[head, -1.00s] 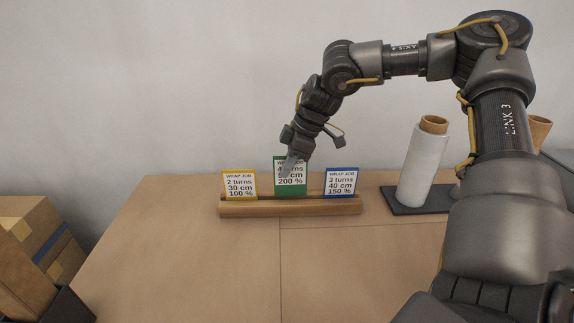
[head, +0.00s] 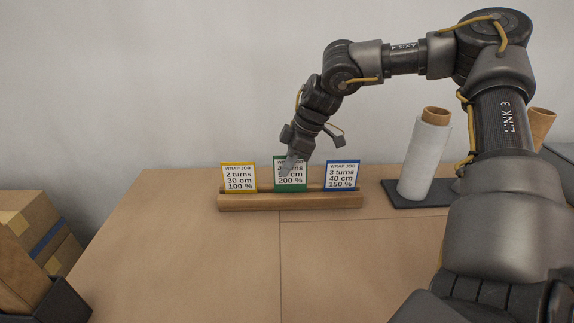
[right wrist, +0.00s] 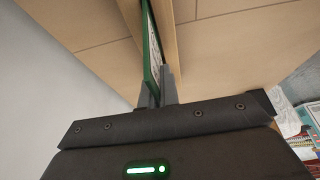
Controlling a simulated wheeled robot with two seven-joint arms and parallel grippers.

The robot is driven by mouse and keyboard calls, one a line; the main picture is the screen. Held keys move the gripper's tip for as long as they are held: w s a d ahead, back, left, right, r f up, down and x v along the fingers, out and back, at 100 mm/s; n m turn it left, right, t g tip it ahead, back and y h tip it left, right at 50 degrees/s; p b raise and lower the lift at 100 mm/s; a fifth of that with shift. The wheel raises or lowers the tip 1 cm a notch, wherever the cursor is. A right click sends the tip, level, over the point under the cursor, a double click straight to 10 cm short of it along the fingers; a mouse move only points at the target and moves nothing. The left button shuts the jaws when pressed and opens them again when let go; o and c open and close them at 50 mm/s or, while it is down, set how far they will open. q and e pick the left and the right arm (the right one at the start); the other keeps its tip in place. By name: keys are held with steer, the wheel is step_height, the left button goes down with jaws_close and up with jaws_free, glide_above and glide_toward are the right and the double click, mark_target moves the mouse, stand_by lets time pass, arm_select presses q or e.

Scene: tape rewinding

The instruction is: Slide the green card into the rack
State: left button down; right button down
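The green card (head: 299,181) reads in part "200 %" and stands upright in the middle of the wooden rack (head: 290,203), its lower edge behind the rack's front lip. Its top is slightly above the yellow card (head: 239,178) on the left and the blue card (head: 341,176) on the right. My right gripper (head: 290,168) is shut on the green card's upper part, hiding some of its print. In the right wrist view the fingers (right wrist: 159,88) lie on both sides of the green card (right wrist: 151,45), seen edge-on. My left gripper is not in view.
A white film roll (head: 425,155) stands on a dark base plate (head: 409,208) right of the rack. Cardboard boxes (head: 40,235) and a dark bin (head: 67,303) are at the far left. The table (head: 190,250) is clear before the rack.

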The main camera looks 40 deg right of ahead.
steer(key=shift+f+b, duration=0.65)
steer(key=shift+f, duration=0.05)
stand_by(0.5)
steer(key=c, duration=1.2)
jaws_free()
steer(key=shift+o, duration=0.2)
steer(key=shift+r, duration=0.15)
steer(key=shift+r+p, duration=2.65)
steer(key=shift+r, duration=1.25)
